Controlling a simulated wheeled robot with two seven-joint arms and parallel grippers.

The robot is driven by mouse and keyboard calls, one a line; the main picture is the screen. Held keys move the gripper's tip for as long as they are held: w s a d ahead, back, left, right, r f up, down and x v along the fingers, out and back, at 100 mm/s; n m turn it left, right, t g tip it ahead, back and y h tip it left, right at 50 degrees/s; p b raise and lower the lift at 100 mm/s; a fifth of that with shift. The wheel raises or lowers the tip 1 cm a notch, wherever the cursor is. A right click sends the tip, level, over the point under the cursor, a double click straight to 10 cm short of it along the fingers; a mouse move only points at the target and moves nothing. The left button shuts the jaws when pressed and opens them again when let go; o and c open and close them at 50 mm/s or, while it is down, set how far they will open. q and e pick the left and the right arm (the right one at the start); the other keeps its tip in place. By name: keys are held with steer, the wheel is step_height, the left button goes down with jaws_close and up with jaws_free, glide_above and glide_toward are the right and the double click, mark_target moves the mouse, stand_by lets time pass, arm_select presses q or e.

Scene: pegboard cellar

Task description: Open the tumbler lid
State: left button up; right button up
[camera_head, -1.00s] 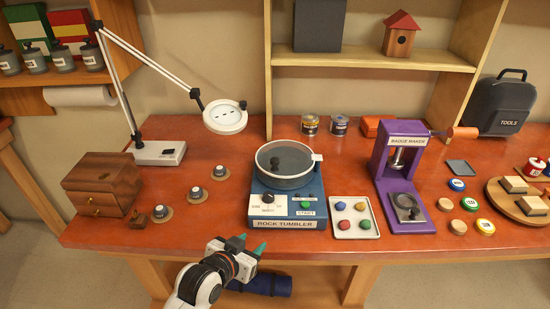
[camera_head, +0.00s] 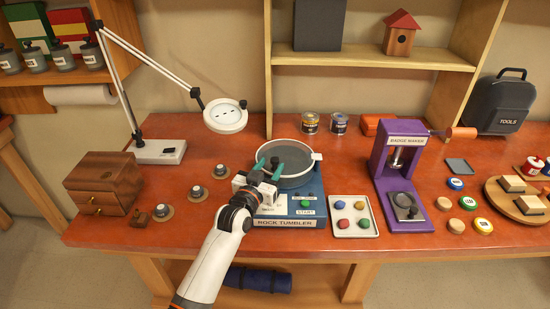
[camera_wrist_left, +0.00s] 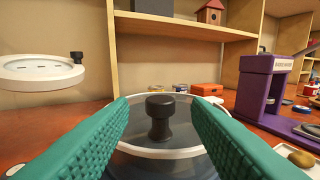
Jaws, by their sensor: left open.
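The rock tumbler (camera_head: 285,222) is a blue box with a round drum on top, standing near the front of the bench. Its clear round lid (camera_head: 298,155) has a white rim and lies on the drum. The black lid knob (camera_wrist_left: 160,118) stands upright at the lid's centre in the left wrist view. My left gripper (camera_head: 268,167) is open at the lid, partly hiding the knob and the tumbler's dial. Its teal fingers are on either side of the knob in the wrist view, apart from it. My right gripper is not in view.
A tray of coloured stones (camera_head: 353,222) and a purple badge maker (camera_head: 402,165) stand to the right. Several small dark jars, one of them here (camera_head: 197,192), and a wooden drawer box (camera_head: 104,184) are to the left.

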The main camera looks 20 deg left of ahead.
mark_target(273, 163)
arm_select(q)
steer(key=shift+w+d, duration=0.15)
steer(key=shift+w, duration=0.85)
steer(key=shift+w+d, duration=0.1)
steer(key=shift+w, duration=0.9)
steer(key=shift+c, duration=0.3)
jaws_close()
